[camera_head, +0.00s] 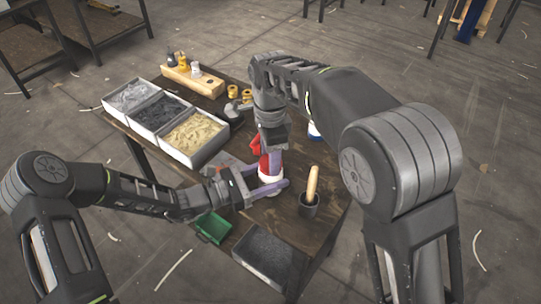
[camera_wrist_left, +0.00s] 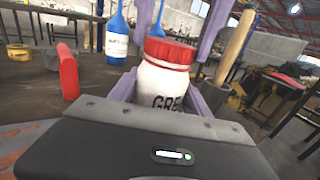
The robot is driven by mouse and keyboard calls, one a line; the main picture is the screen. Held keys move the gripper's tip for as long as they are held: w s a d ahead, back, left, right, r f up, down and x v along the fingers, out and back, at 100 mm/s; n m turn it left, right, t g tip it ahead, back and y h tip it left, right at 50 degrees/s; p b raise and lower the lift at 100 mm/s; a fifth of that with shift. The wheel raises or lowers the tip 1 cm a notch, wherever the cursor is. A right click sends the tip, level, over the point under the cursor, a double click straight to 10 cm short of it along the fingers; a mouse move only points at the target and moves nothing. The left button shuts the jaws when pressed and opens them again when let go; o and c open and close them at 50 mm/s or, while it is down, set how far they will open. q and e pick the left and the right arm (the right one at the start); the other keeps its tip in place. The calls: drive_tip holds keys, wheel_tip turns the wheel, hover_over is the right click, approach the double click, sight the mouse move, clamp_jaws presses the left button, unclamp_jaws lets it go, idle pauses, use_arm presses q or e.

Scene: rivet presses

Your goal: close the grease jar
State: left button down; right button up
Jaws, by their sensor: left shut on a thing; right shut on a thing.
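The white grease jar (camera_wrist_left: 163,88) stands upright on the table in the left wrist view, with part of its lettering showing. Its red lid (camera_wrist_left: 170,52) sits on top of the jar's neck; whether it is fully tightened cannot be told. My left gripper (camera_head: 267,189) comes in low from the left and is shut around the jar body (camera_head: 266,183). My right gripper (camera_head: 270,162) points down from above, with its fingers on either side of the lid, shut on it. The right arm hides part of the jar in the head view.
A dark cup with a wooden handle (camera_head: 311,186) stands close on the right. Blue-and-white bottles (camera_wrist_left: 117,40) stand behind. A red-handled object (camera_wrist_left: 68,72) is nearby. Three filled bins (camera_head: 190,138) line the table's left side; a green tray (camera_head: 212,227) and grey tray (camera_head: 262,254) lie in front.

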drive_tip(key=m, duration=0.5)
drive_tip(key=shift+m, duration=0.4)
drive_tip(key=m, duration=0.5)
drive_tip(key=shift+m, duration=0.3)
drive_tip(key=m, duration=0.2)
drive_tip(key=shift+m, duration=0.4)
drive_tip(key=m, duration=0.3)
drive_tip(key=shift+s+d+f, duration=0.1)
drive_tip(key=shift+f, duration=0.2)
drive_tip(key=shift+s+d+f+m, duration=0.15)
drive_tip(key=shift+f+m, duration=0.1)
drive_tip(key=shift+m, duration=0.55)
drive_tip(key=shift+r+m, duration=0.1)
drive_tip(key=shift+m, duration=0.3)
drive_tip(key=shift+w+a+r+m, duration=0.2)
drive_tip(key=shift+w+r+m, duration=0.05)
drive_tip(key=shift+r+m, duration=0.15)
